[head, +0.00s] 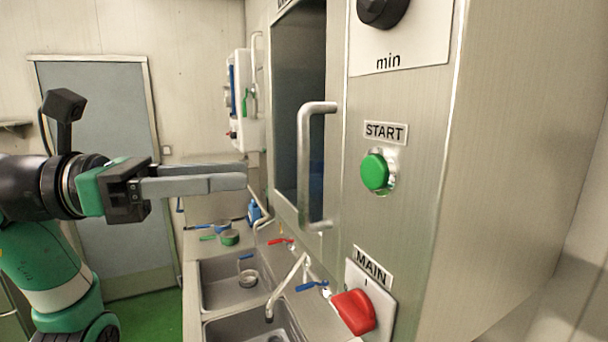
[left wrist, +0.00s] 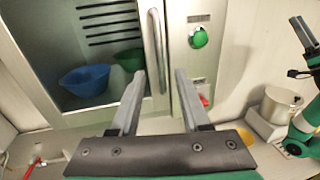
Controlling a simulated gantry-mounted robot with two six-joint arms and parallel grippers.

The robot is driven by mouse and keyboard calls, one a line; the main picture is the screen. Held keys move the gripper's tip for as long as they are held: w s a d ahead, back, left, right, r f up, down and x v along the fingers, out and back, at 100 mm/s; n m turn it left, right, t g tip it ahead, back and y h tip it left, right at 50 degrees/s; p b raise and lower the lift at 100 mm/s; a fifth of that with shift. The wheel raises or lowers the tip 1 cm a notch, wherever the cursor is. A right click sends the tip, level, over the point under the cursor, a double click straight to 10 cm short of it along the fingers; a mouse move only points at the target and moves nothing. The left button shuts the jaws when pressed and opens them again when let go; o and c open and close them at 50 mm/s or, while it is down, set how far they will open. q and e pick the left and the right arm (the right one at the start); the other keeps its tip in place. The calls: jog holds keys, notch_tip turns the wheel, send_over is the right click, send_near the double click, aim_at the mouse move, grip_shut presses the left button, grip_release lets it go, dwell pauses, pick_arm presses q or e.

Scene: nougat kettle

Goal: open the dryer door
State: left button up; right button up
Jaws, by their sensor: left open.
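The dryer door (head: 284,207) is a steel-framed glass door on the steel cabinet and looks shut. Its vertical bar handle (head: 304,165) stands out from the frame; it also shows in the left wrist view (left wrist: 157,50). My left gripper (head: 245,178) is open and empty, to the left of the handle and apart from it, at about its mid to lower height. In the left wrist view the handle lies ahead of the gap between my fingertips (left wrist: 160,73). Behind the glass are a blue bowl (left wrist: 85,80) and a green bowl (left wrist: 128,58).
Right of the door are a green START button (head: 375,172) and a red MAIN switch (head: 354,311). Below is a sink (head: 228,285) with a tap (head: 288,285). A metal pot (left wrist: 281,105) and yellow bowl (left wrist: 246,136) stand at right in the wrist view.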

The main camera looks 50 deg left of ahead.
pick_arm(q)
send_over(304, 221)
jog(key=shift+w+a+p, duration=0.25)
jog(key=shift+p, duration=0.2)
grip_shut()
dwell(1.1)
